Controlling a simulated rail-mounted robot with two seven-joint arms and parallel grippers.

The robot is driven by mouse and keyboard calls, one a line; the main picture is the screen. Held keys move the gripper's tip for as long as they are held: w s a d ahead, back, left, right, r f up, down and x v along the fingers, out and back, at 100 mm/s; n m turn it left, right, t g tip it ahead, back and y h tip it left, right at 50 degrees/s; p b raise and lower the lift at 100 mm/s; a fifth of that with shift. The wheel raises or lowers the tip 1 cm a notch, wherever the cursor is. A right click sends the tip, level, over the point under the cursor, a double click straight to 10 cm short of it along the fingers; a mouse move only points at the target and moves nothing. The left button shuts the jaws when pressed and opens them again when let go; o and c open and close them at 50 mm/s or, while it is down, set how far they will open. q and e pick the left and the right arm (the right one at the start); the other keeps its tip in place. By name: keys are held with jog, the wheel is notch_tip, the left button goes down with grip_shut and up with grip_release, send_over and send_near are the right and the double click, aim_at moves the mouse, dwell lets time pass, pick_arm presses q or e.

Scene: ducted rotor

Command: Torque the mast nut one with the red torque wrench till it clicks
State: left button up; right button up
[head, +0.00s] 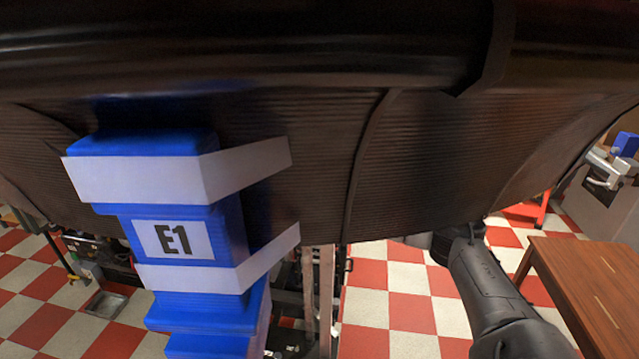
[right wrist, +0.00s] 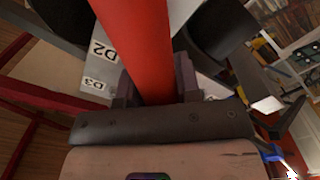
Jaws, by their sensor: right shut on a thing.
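My right gripper (right wrist: 157,82) is shut on a thick red bar, which looks like the handle of the red torque wrench (right wrist: 133,32). The bar runs up out of the top of the right wrist view, so its head is not seen. In the head view my right arm reaches up from the lower right, and its hand is hidden behind the dark duct. Mast nut one cannot be made out in either view. My left gripper is not in view.
The dark ribbed duct (head: 430,160) fills the upper head view. A blue post with white bands, marked E1 (head: 175,240), stands before it at left. A wooden table (head: 590,285) is at right. A pale plate marked D2 and D3 (right wrist: 97,68) lies beside the bar.

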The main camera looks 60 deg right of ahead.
jog(key=shift+r, duration=0.1)
jog(key=shift+d, duration=0.25)
jog(key=w+f+m+b, duration=0.1)
jog(key=b, duration=0.2)
jog(key=w+f+m+b, duration=0.1)
jog(key=w+m+b, duration=0.1)
jog(key=b, duration=0.2)
jog(key=w+f+m+b, duration=0.1)
jog(key=w+b, duration=0.1)
jog(key=b, duration=0.1)
jog(key=shift+f, duration=0.1)
dwell(1.1)
jog(key=shift+a, duration=0.2)
